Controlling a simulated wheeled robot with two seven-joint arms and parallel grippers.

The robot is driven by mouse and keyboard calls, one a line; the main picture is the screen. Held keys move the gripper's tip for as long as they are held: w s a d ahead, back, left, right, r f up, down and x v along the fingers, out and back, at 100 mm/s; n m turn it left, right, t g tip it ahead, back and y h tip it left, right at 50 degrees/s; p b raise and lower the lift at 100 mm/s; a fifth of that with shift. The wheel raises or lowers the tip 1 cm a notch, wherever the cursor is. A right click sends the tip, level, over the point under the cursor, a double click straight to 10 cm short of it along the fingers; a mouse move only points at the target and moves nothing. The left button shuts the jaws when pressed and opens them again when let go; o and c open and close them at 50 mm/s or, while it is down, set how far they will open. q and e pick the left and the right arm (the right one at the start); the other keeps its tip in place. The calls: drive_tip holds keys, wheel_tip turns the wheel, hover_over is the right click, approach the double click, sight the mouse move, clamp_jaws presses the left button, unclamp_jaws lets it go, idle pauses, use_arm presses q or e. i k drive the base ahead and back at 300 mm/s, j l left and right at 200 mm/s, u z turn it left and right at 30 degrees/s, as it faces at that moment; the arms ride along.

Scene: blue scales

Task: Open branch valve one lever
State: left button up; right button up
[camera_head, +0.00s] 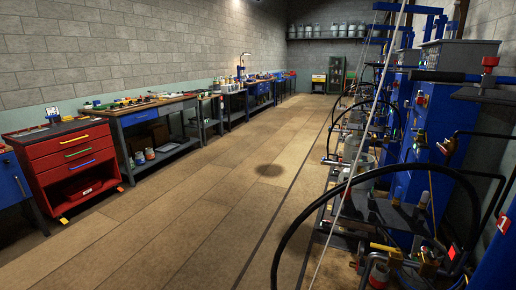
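A row of blue scale stations with pipes and hoses runs along the right side. At the near right, a short yellow lever-like handle (385,247) sits on metal pipework (425,268) low in the frame. A red tag marked 1 (503,222) is on a blue panel at the right edge. I cannot tell for sure which fitting is branch valve one. A black handle bar (440,76) with a red knob (489,62) stands higher up at the right. Neither of my grippers is in view.
A black hose (284,232) arches out over the floor at the near right, and a pale diagonal line crosses before the stations. A red drawer cabinet (70,165) and workbenches (150,112) line the left wall. The wooden floor (190,220) between is clear.

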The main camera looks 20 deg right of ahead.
sight(444, 152)
drive_tip(key=i+j, duration=0.15)
drive_tip(key=j, duration=0.3)
drive_tip(key=i+j+u, duration=0.1)
drive_tip(key=j, duration=0.3)
drive_tip(key=i+j, duration=0.3)
drive_tip(key=j, duration=0.15)
drive_tip(key=i+j+u, duration=0.1)
drive_tip(key=j, duration=0.3)
drive_tip(key=i+z, duration=0.85)
drive_tip(key=i+j+z, duration=0.25)
drive_tip(key=i+z, duration=0.55)
drive_tip(key=i, duration=1.35)
drive_tip(key=i+z, duration=0.25)
drive_tip(key=i, duration=0.3)
drive_tip(key=i+j+z, duration=0.1)
drive_tip(key=i+z, duration=0.2)
drive_tip(key=i, duration=0.2)
drive_tip(key=i+j+z, duration=0.25)
drive_tip(key=i, duration=0.3)
